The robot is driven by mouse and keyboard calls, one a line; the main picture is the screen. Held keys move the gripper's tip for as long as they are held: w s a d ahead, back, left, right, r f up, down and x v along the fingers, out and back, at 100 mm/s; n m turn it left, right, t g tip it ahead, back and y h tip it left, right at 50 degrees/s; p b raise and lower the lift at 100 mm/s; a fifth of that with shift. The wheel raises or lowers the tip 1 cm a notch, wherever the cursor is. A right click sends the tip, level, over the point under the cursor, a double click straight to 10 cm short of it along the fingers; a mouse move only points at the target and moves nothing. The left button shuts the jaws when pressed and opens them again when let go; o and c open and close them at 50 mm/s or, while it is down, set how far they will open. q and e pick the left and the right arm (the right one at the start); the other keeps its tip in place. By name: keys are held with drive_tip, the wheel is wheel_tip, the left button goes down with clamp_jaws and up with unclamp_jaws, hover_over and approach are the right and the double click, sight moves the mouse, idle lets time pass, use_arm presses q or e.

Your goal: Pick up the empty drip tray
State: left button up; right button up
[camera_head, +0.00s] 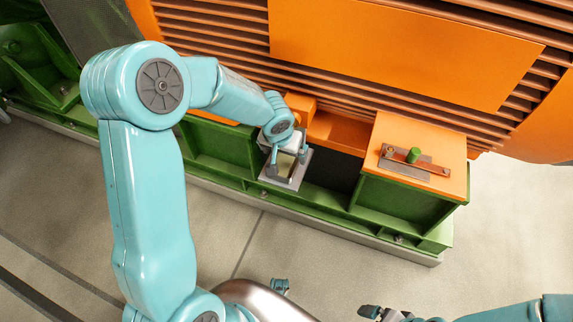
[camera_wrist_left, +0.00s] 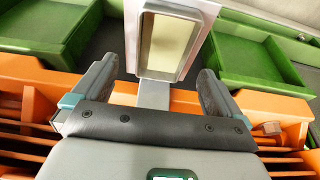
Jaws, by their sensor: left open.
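The drip tray (camera_wrist_left: 147,42) is a rectangular tray with a grey rim and a bare cream inside; it looks empty. A flat grey tab (camera_wrist_left: 153,95) sticks out from it toward my left gripper. In the head view the tray (camera_head: 287,168) shows partly behind my left gripper (camera_head: 287,152), at the green base. My left gripper is open, and in the wrist view its two dark fingers (camera_wrist_left: 155,80) stand either side of the tab, with gaps on both sides. My right gripper (camera_head: 376,313) is low at the bottom edge, away from the tray; its jaws are unclear.
The green base (camera_head: 225,155) has open compartments either side of the tray. The orange ribbed housing (camera_head: 400,50) rises behind. The floor (camera_head: 330,245) in front is clear.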

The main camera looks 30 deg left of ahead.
sight(287, 163)
use_arm(q)
drive_tip(key=b+x, duration=0.1)
drive_tip(key=x, duration=0.4)
drive_tip(key=shift+a+f, duration=0.25)
drive_tip(key=shift+f, duration=0.15)
drive_tip(key=c, duration=1.2)
